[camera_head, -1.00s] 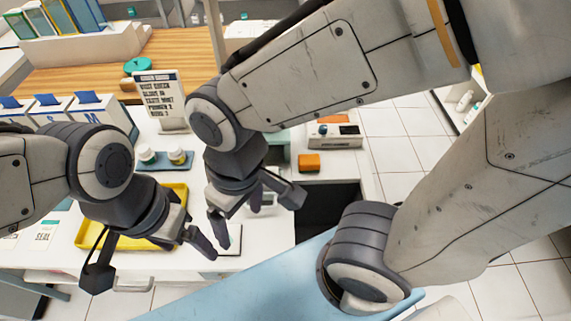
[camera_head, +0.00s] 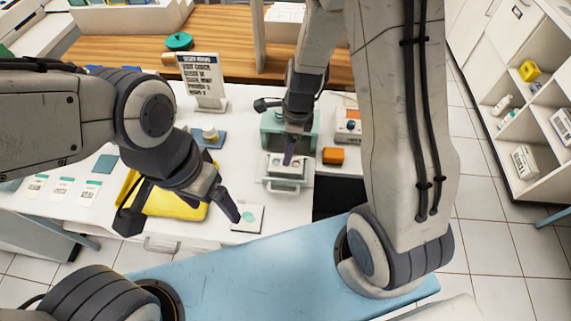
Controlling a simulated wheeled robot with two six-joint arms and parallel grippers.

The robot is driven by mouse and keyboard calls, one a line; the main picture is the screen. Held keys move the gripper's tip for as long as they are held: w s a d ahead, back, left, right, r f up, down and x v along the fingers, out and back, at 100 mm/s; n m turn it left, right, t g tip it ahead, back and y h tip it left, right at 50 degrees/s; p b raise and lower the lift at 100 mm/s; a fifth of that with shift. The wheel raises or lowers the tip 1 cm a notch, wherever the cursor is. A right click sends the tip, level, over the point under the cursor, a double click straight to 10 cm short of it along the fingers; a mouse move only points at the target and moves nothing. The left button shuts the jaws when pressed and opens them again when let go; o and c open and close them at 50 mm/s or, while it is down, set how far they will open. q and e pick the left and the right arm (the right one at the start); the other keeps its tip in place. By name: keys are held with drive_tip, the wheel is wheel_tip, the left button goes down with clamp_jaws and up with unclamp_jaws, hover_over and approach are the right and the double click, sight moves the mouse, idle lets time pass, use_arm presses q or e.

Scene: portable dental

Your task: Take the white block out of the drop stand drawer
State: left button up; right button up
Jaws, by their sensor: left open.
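The drop stand (camera_head: 303,140) is a small teal box at the back centre of the white counter in the head view. Its pale drawer (camera_head: 283,186) appears pulled out towards me. I cannot clearly pick out the white block; small pale and grey shapes show in the drawer, partly behind a dark finger. My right gripper (camera_head: 277,131) is over the stand, its fingers spread, one pointing down at the drawer's back part. My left gripper (camera_head: 180,216) is open and empty, over the yellow tray, left of the drawer.
A yellow tray (camera_head: 165,203) lies under my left gripper. A white card with a teal spot (camera_head: 247,217) lies by the front edge. An orange block (camera_head: 333,155) and a white device (camera_head: 348,128) stand right of the stand. A sign (camera_head: 201,82) stands behind.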

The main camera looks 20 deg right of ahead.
wheel_tip(320, 180, down, 3)
drive_tip(key=shift+a+r+b, duration=0.1)
drive_tip(key=shift+r+b, duration=0.1)
drive_tip(key=shift+b, duration=0.1)
drive_tip(key=f+b, duration=0.1)
drive_tip(key=f, duration=0.1)
drive_tip(key=f+b, duration=0.1)
drive_tip(key=f, duration=0.1)
drive_tip(key=shift+a+f, duration=0.2)
drive_tip(key=shift+f, duration=0.05)
drive_tip(key=c, duration=1.2)
drive_tip(key=shift+r, duration=0.1)
